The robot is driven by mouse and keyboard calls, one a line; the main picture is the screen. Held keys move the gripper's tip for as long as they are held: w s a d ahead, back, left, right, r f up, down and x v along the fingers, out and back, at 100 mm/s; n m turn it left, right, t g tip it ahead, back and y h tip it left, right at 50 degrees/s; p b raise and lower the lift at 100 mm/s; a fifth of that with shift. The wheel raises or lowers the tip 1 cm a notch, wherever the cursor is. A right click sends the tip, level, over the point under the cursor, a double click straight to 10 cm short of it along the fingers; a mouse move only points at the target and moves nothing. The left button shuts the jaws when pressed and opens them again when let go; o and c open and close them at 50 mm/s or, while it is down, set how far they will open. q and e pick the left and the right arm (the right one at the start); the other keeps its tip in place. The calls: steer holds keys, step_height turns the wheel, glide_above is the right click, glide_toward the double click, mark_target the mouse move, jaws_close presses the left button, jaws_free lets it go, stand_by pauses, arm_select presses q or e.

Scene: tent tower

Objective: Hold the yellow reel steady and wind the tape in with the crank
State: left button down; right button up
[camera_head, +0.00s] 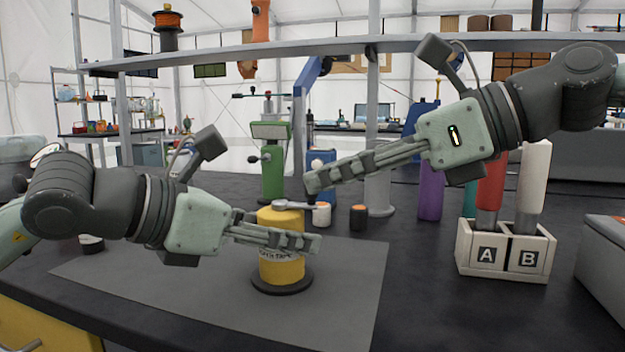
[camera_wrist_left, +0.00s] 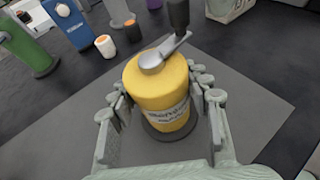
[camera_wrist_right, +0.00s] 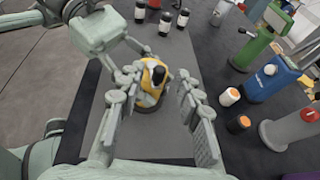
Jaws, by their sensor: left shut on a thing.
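The yellow reel (camera_head: 281,262) stands upright on a round dark base on the grey mat. My left gripper (camera_head: 308,242) is shut around the reel's sides; the left wrist view shows a finger on each side of the yellow body (camera_wrist_left: 157,90). A silver crank (camera_head: 292,205) lies across the reel's top, with a dark upright knob (camera_wrist_left: 178,14) at its outer end. My right gripper (camera_head: 318,180) is above the crank. In the right wrist view its fingers are spread, with the knob (camera_wrist_right: 158,75) showing between and beyond them. In the head view the right fingers seem to hide the knob.
Behind the reel stand a white can (camera_head: 321,214), a dark can with an orange top (camera_head: 358,217) and a green device (camera_head: 272,160). A holder marked A and B (camera_head: 506,250) stands at the right.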

steer(key=shift+x, duration=1.8)
jaws_close()
